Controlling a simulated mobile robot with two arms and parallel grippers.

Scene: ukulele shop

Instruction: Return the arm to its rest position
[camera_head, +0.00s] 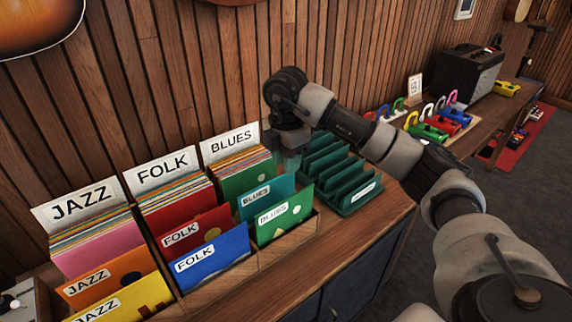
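My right arm comes in from the lower right and reaches over the wooden cabinet. Its gripper (289,158) points down between the BLUES section and the dark green slotted rack (345,183). The fingertips are small and blurred against the teal and green behind them, so I cannot tell whether they are open or shut, or whether they touch anything. My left gripper is out of view.
A divided wooden record bin (286,246) holds sleeves under JAZZ (82,203), FOLK (162,169) and BLUES (230,141) signs. Grey floor lies to the right.

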